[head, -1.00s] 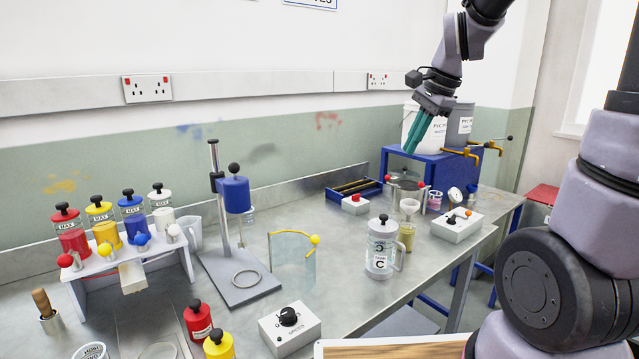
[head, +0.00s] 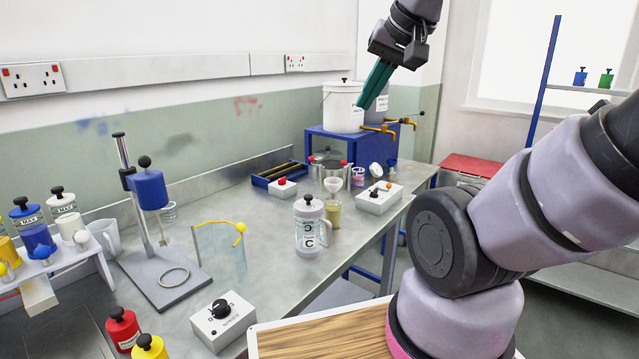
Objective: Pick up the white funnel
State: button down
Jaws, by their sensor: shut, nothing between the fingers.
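The white funnel (head: 333,184) sits upright in the mouth of a jar with yellowish contents (head: 333,214), on the steel bench right of centre. My gripper (head: 363,104) has long teal fingers pointing down and to the left. They are shut and empty. The gripper is high up, above and behind the funnel in the picture, in front of the white and grey buckets, and well apart from the funnel.
A clear jar marked C (head: 309,229) stands close in front-left of the funnel. A white control box (head: 379,197) is to its right, a metal pot (head: 331,170) behind. White and grey buckets (head: 343,108) stand on a blue stand.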

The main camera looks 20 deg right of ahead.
aim_at(333, 185)
jog(key=l+z, duration=0.15)
jog(key=z, duration=0.95)
jog(key=i+l+z, duration=0.5)
jog(key=l+z, duration=0.2)
jog(key=i+l+z, duration=0.45)
jog(key=i, duration=0.35)
jog(key=i+l, duration=0.25)
jog(key=i, duration=0.2)
jog(key=u, duration=3.4)
